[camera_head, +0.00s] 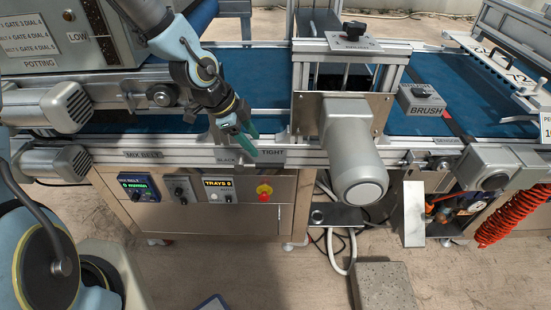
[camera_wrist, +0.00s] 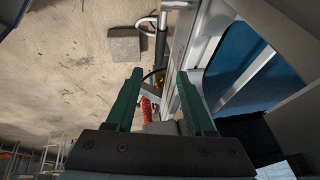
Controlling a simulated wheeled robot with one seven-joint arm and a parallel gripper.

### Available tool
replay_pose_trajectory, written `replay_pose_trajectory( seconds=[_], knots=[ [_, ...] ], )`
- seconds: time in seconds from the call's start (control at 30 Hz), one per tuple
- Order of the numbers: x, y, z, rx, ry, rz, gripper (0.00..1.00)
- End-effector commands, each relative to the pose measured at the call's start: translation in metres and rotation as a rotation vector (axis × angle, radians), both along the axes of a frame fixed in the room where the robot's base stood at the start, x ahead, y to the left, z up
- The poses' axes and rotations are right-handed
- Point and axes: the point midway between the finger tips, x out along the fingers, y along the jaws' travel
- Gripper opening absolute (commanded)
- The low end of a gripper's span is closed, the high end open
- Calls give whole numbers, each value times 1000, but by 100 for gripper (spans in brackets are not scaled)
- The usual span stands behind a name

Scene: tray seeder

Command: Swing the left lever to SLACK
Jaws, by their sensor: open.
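My gripper (camera_head: 249,141) has green fingers and hangs at the front rail of the blue belt, pointing down and to the right. In the wrist view my gripper (camera_wrist: 160,74) is open, with a clear gap between the fingertips. The SLACK label (camera_head: 226,161) is on the rail just left of and below the fingers, partly covered. The TIGHT label (camera_head: 271,153) is just right of the fingertips. I cannot make out the left lever; my fingers and wrist cover the rail around the labels. I cannot tell whether anything touches the fingers.
A large grey motor (camera_head: 352,150) juts out right of the TIGHT label. A control panel with a red emergency button (camera_head: 264,190) is below the rail. The blue belt (camera_head: 265,92) runs behind. Grey motors (camera_head: 68,107) stand at left. Open floor lies in front.

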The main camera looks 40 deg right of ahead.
Motion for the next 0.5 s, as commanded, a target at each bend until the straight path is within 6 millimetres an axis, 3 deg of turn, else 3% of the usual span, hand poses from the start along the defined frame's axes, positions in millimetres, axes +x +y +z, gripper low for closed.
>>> replay_pose_trajectory(
  seconds=[0.5],
  knots=[
    [-10, -34, -75, 2, 2, -2, 53]
  ],
)
